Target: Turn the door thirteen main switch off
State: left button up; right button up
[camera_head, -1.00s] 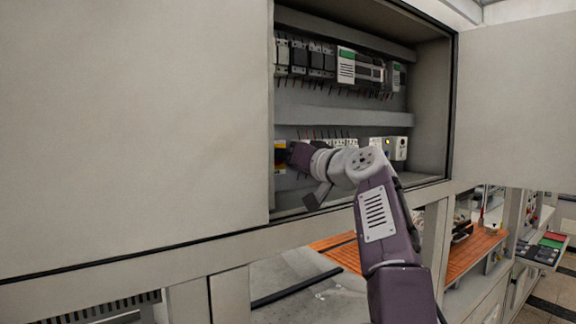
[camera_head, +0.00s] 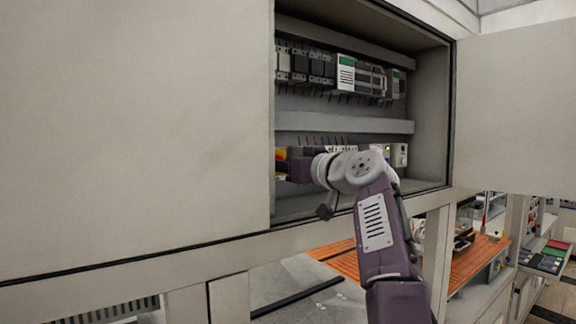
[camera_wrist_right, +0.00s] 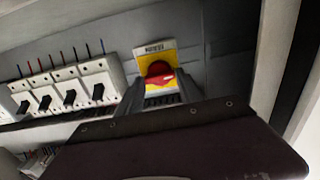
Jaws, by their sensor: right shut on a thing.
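The main switch is a red rotary handle (camera_wrist_right: 160,74) on a yellow plate (camera_wrist_right: 169,54), with a small label above it that I cannot read. In the head view, part of the yellow plate (camera_head: 280,155) shows at the left edge of the cabinet opening. My right gripper (camera_wrist_right: 160,88) is at the switch, one finger on each side of the red handle, and is shut on it. Its palm hides the lower part of the switch. In the head view my right gripper (camera_head: 287,166) reaches left into the cabinet. My left gripper is not in view.
White breakers (camera_wrist_right: 68,90) with black levers stand left of the switch. An upper row of modules (camera_head: 335,70) is above. The cabinet's side wall (camera_head: 430,110) and open door (camera_head: 515,115) are at the right. A large closed panel (camera_head: 130,120) covers the left.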

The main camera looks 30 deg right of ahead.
jog(key=shift+r, duration=0.2)
jog(key=o, duration=1.1)
jog(key=shift+o, duration=1.4)
jog(key=shift+w+f, duration=0.1)
jog(key=shift+w, duration=0.05)
jog(key=s+b, duration=0.3)
jog(key=s, duration=0.5)
jog(key=shift+s+d+f, duration=0.15)
jog(key=shift+s+d, duration=0.1)
jog(key=shift+d, duration=0.05)
